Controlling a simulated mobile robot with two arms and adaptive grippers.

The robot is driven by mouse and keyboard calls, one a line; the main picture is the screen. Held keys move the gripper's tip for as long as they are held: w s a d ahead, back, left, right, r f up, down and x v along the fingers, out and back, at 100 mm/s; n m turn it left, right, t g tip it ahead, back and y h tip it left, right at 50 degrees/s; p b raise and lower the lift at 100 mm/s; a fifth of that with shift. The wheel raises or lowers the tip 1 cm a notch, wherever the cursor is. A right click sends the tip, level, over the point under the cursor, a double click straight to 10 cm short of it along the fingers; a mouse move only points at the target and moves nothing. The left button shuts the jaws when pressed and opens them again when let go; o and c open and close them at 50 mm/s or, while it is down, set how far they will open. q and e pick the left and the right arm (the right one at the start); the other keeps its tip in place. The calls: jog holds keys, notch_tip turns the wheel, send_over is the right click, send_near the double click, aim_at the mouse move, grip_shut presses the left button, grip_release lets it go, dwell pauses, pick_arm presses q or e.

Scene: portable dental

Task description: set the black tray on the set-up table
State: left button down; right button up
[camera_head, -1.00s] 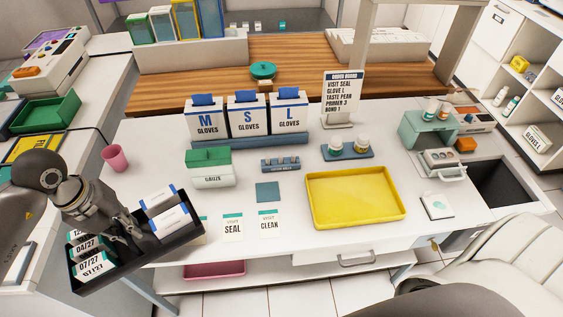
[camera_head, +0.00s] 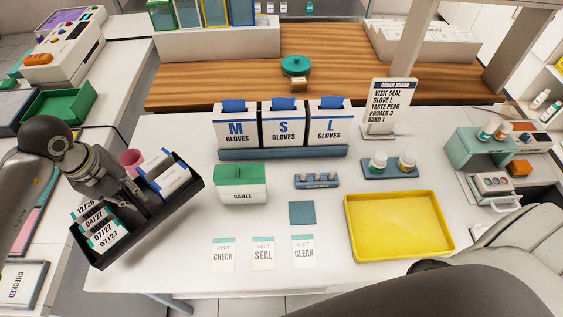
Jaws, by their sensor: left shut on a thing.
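The black tray (camera_head: 161,222) is at the left end of the white set-up table (camera_head: 330,277). It holds several white date-labelled packs (camera_head: 97,228) at its left end and two white-and-blue boxes (camera_head: 168,175) at its right end. My left gripper (camera_head: 143,205) is shut on the tray near its middle, pointing down, with its fingertips partly hidden. The tray lies at a slant in the picture, over the tabletop. I cannot tell whether its underside touches the table.
A pink cup (camera_head: 131,160) stands just behind the tray. The gauze box (camera_head: 241,184) and the visit cards (camera_head: 263,254) are to its right. A yellow tray (camera_head: 447,250) lies further right. The table front around the cards has free room.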

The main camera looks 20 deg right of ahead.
pick_arm(q)
jog(key=shift+s+r, duration=0.15)
jog(key=shift+s, duration=0.05)
jog(key=shift+s+f, duration=0.3)
jog(key=shift+f, duration=0.15)
jog(key=f, duration=0.2)
jog(key=f+p, duration=0.1)
jog(key=f, duration=0.1)
jog(key=shift+w+f, duration=0.2)
jog(key=shift+f, duration=0.05)
jog(key=shift+f+p, duration=0.35)
jog(key=shift+f, duration=0.2)
notch_tip(320, 180, down, 3)
jog(key=shift+f+p, duration=0.1)
jog(key=shift+p, duration=0.25)
jog(key=shift+f, duration=0.25)
jog(key=c, duration=1.5)
grip_release()
pick_arm(e)
jog(key=shift+s+r, duration=0.9)
jog(key=shift+r, duration=0.2)
